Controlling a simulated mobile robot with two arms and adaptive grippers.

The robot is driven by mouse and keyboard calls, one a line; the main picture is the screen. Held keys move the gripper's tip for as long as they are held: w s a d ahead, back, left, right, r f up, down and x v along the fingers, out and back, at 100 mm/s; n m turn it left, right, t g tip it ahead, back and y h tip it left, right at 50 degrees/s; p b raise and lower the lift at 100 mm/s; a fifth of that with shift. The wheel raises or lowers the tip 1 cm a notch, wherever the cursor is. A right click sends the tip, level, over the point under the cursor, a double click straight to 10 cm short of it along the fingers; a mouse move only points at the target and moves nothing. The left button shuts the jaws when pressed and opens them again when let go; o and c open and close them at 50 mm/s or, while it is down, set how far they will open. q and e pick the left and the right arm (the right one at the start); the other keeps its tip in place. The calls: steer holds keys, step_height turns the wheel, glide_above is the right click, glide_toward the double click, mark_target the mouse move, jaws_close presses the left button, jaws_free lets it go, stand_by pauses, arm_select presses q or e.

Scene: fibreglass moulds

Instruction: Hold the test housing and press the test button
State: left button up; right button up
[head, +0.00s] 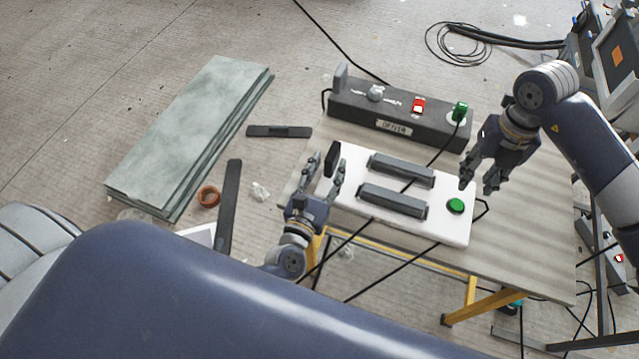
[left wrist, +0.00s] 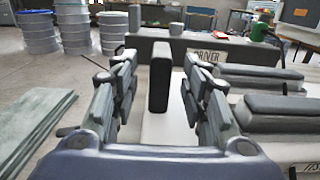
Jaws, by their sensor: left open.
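The test housing (head: 345,193) is a white box on the table with two dark grey ribbed bars on top. A green test button (head: 455,205) sits at its right end. A black upright block (head: 331,158) stands at its left end; it also shows in the left wrist view (left wrist: 159,76). My left gripper (head: 323,171) is open, with its fingers on either side of the black block and gaps visible in the left wrist view (left wrist: 158,85). My right gripper (head: 479,184) is open and empty, above and right of the green button.
A dark box labelled "DRIVER" (head: 390,112) with a red switch (head: 418,104) and a green connector (head: 459,111) stands behind the housing. Black cables cross the table (head: 520,225). Green-grey slabs (head: 190,130) lie on the floor at left.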

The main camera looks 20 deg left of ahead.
mark_target(333, 157)
arm_select(q)
steer(key=shift+w, duration=1.95)
steer(key=shift+c, duration=0.6)
jaws_close()
arm_select(e)
jaws_close()
steer(key=shift+a, duration=0.1)
